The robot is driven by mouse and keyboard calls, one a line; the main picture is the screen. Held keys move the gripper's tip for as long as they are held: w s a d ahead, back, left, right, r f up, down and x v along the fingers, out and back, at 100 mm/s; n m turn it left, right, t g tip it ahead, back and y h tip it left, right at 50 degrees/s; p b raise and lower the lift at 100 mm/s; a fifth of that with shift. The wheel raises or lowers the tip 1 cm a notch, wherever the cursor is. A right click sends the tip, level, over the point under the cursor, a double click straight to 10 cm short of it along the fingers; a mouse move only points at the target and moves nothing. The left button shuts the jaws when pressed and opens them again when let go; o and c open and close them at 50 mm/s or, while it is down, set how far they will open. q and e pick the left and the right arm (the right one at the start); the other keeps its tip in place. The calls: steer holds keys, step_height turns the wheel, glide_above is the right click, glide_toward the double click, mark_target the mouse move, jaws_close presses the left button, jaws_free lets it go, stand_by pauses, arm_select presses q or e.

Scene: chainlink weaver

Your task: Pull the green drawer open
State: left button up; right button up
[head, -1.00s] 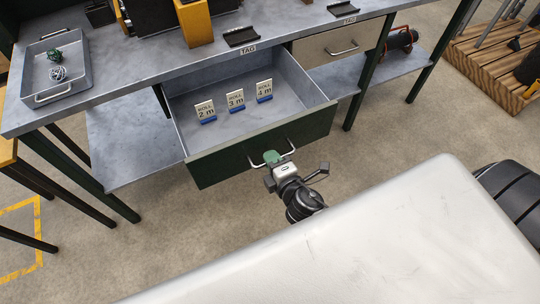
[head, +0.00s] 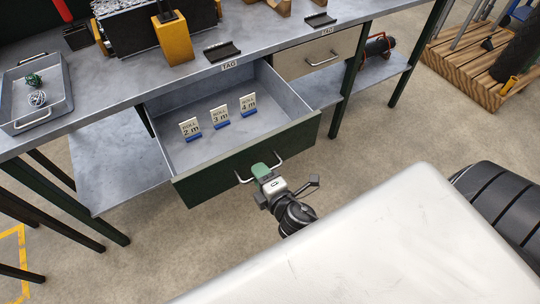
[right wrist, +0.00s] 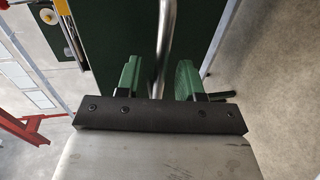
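The green drawer (head: 215,181) stands pulled well out under the workbench, its grey inside showing. Its dark green front carries a metal bar handle (head: 280,161). My right gripper (head: 263,170) is at this handle. In the right wrist view, its two green fingers (right wrist: 160,80) stand apart on either side of the handle bar (right wrist: 165,45), with gaps visible beside the bar. The green drawer front fills the area behind the fingers there (right wrist: 120,30). My left gripper is not in view.
Several roll cards, such as the 3 m card (head: 220,118), stand in the drawer. A closed beige drawer (head: 320,55) is to its right. A grey tray (head: 62,108) sits on the workbench (head: 130,85) at left. Open floor (head: 390,140) lies in front.

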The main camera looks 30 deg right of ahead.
steer(key=b+v, duration=0.2)
steer(key=v, duration=0.8)
steer(key=s+f+m+g+p, duration=0.3)
steer(key=s+f+m+g, duration=0.1)
steer(key=f, duration=0.7)
steer(key=s+f+m+g+p, duration=0.2)
steer(key=s+f+m+g, duration=0.15)
steer(key=f, duration=0.85)
steer(key=s+d+f+m+g+p, duration=0.2)
steer(key=s+f+m+g, duration=0.1)
steer(key=s, duration=0.5)
steer(key=s+d+f+m+g+p, duration=0.2)
steer(key=s+d+f+m+g, duration=0.1)
steer(key=s+f, duration=0.4)
steer(key=shift+s+d+f+m+g+h, duration=0.15)
steer(key=shift+s+f+m+g+h, duration=0.15)
steer(key=shift+s+m+g, duration=0.65)
